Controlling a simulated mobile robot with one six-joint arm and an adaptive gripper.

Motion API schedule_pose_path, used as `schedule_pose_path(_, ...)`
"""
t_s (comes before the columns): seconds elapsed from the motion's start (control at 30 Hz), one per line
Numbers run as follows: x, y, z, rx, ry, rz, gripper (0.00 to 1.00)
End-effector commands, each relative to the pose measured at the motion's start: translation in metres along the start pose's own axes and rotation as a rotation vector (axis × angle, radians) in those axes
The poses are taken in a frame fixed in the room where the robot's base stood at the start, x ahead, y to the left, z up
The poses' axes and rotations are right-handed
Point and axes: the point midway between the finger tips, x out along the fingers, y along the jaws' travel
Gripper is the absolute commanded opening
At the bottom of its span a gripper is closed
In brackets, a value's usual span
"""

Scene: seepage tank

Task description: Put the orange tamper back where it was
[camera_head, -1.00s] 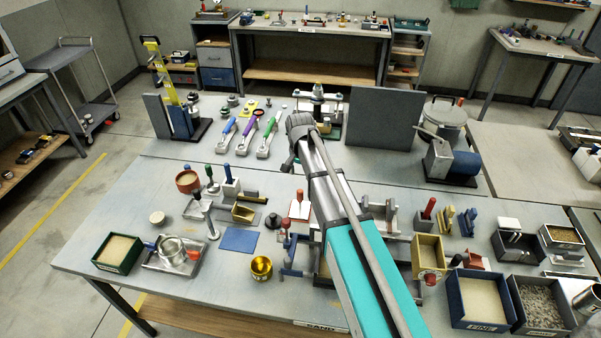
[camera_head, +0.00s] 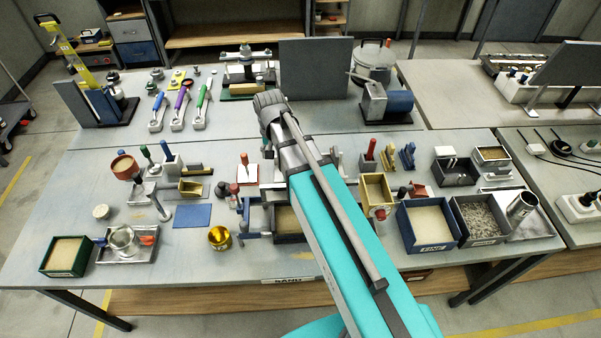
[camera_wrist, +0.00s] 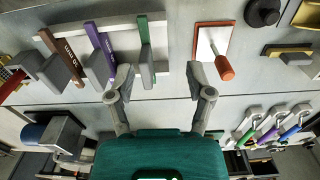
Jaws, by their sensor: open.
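A tool with an orange-red handle (camera_wrist: 224,68) and pale shaft stands at a white plate with a red edge (camera_wrist: 206,42) in the wrist view. It appears to be the orange tamper, and its lower end is hard to make out. In the head view its handle (camera_head: 243,160) shows just left of my arm. My gripper (camera_wrist: 160,76) is open and empty, with its right finger beside the plate and apart from the handle. In the head view my arm hides the gripper.
Brown, purple and green upright bars (camera_wrist: 100,50) stand close left of my gripper in the wrist view. A black knob (camera_wrist: 262,12) lies beyond the plate. A blue mat (camera_head: 192,215), brass cup (camera_head: 219,237) and green sand box (camera_head: 66,256) sit at left on the table.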

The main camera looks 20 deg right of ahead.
Motion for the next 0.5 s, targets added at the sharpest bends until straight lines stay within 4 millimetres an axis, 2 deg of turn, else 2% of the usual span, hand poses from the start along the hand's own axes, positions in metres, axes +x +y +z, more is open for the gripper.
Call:
schedule_pose_path(0.03,0.0,0.022,0.027,-0.031,0.0,0.0,0.68)
schedule_pose_path(0.2,0.0,0.066,0.073,-0.149,-0.001,0.0,0.68)
schedule_pose_path(0.33,0.0,0.082,0.092,-0.204,-0.001,-0.001,0.68)
schedule_pose_path(0.5,0.0,0.087,0.095,-0.225,-0.002,0.0,0.68)
